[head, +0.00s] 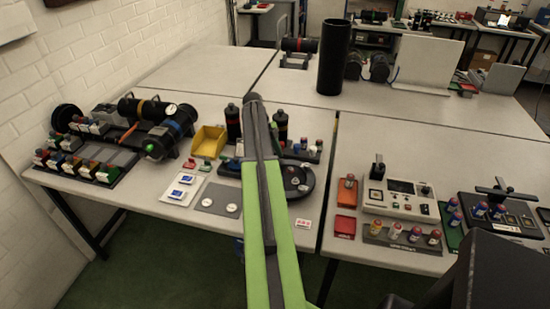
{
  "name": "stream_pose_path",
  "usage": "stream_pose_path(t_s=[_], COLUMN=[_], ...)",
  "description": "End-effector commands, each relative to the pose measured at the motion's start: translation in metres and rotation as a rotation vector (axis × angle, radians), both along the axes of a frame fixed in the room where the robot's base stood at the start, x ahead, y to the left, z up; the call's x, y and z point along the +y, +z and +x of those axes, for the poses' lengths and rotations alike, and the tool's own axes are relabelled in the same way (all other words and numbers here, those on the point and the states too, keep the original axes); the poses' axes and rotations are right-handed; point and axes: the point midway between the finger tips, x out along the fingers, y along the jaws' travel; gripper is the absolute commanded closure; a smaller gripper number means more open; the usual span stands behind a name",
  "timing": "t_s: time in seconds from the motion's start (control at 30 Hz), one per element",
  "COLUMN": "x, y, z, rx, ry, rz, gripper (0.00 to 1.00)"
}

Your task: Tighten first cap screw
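A dark cylinder (182,127) with a blue band lies on its side on the left table. Its near end face (155,150) is towards me. A second dark cylinder (137,107) with an orange band lies behind it, with a white-faced round gauge (172,109) close by. Cap screws are too small to make out at this distance. My green and grey arm reaches up the middle of the picture, in front of the table. I cannot make out my gripper's fingers, and nothing visible is held.
A yellow bin (208,141), small dark bottles (233,121) and a round black tray (305,183) stand near my arm. A tall black tube (333,57) stands on the back table. A white device (400,196) is at right. The back-left table (205,65) is clear.

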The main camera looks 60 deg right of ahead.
Motion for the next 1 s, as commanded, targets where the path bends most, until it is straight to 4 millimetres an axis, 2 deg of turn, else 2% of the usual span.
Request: stream_pose_path(t_s=[0.17, 0.27, 0.8, 0.9, 1.0], x=[0.0, 0.0, 0.005, 0.005, 0.006], y=[0.011, 0.026, 0.144, 0.158, 0.163], z=[0.004, 0.008, 0.054, 0.06, 0.063], rx=[-0.001, -0.001, 0.0, 0.001, 0.001], ry=[0.001, 0.001, 0.001, 0.0, 0.0], rz=[0.0, 0.0, 0.0, 0.0, 0.0], gripper=[0.53, 0.53, 0.53, 0.53, 0.53])
